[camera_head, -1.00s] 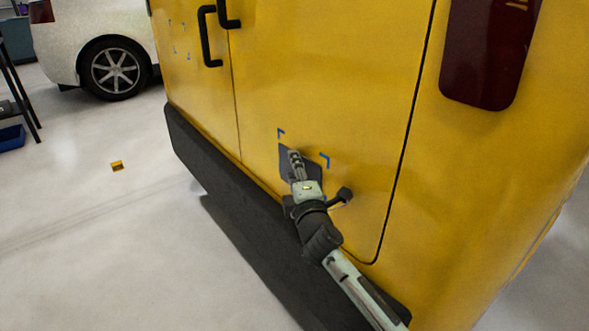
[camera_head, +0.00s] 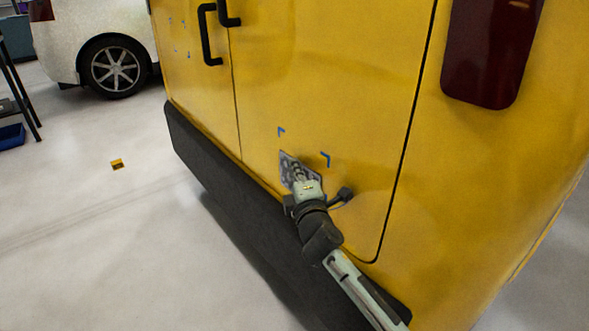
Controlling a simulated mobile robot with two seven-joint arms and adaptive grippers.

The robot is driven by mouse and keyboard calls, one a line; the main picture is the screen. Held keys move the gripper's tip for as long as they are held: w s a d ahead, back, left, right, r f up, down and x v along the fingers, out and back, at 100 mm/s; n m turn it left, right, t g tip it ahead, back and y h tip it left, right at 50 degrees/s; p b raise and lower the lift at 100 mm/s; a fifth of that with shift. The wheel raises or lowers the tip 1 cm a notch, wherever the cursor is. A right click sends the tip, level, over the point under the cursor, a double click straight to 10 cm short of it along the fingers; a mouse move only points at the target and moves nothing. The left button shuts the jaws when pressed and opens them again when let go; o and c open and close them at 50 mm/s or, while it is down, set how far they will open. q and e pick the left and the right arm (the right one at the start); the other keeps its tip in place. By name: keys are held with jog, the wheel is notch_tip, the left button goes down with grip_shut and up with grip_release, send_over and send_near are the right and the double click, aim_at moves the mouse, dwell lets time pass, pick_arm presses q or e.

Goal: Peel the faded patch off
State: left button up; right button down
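The faded patch area (camera_head: 288,164) is a small grey diamond shape low on the yellow van's rear door (camera_head: 330,80). It looks mottled, light grey with dark blotches. Blue corner marks (camera_head: 325,159) sit at its upper left and right. My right gripper (camera_head: 299,176) is right at the patch, covering its lower part, with the arm coming up from the lower right. Its fingertips blend into the mottled surface, so I cannot tell whether they are shut or hold the film. My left gripper is not in view.
A dark bumper (camera_head: 215,165) runs below the doors. Black door handles (camera_head: 208,35) are higher up on the left. More blue marks (camera_head: 187,54) are on the left door. A small yellow object (camera_head: 117,164) lies on the open floor. A white car (camera_head: 105,40) stands behind.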

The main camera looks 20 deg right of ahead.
jog(key=shift+s+a, duration=0.2)
jog(key=shift+a, duration=0.25)
dwell(0.4)
jog(key=s+a, duration=0.2)
jog(key=a, duration=0.4)
jog(key=shift+s+a+b, duration=0.2)
jog(key=shift+a+b, duration=0.1)
jog(key=shift+b, duration=0.15)
dwell(0.5)
jog(key=shift+s+d, duration=0.1)
